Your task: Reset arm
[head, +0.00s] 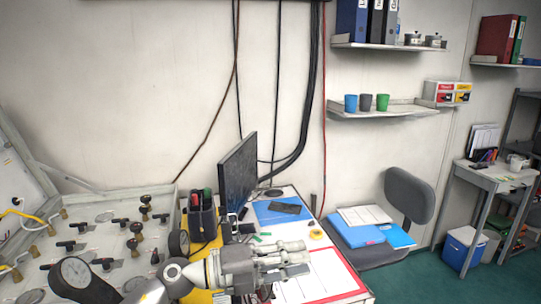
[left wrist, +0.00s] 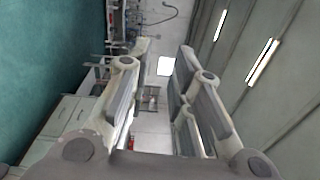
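My left gripper (head: 298,257) reaches in from the bottom left of the head view, pointing right above the desk. In the left wrist view its two grey fingers (left wrist: 163,75) stand apart with a clear gap and nothing between them. The diver air panel (head: 92,277) lies at the left of the head view, with several black-handled valves and knobs, partly behind my arm. My right gripper is not in either view.
The desk (head: 283,193) carries a monitor (head: 238,175), a pen holder (head: 202,215), papers and a blue folder. A grey chair (head: 409,195) with folders stands right of it. Wall shelves (head: 385,111) hold cups and binders. Green floor (head: 425,278) is open at the lower right.

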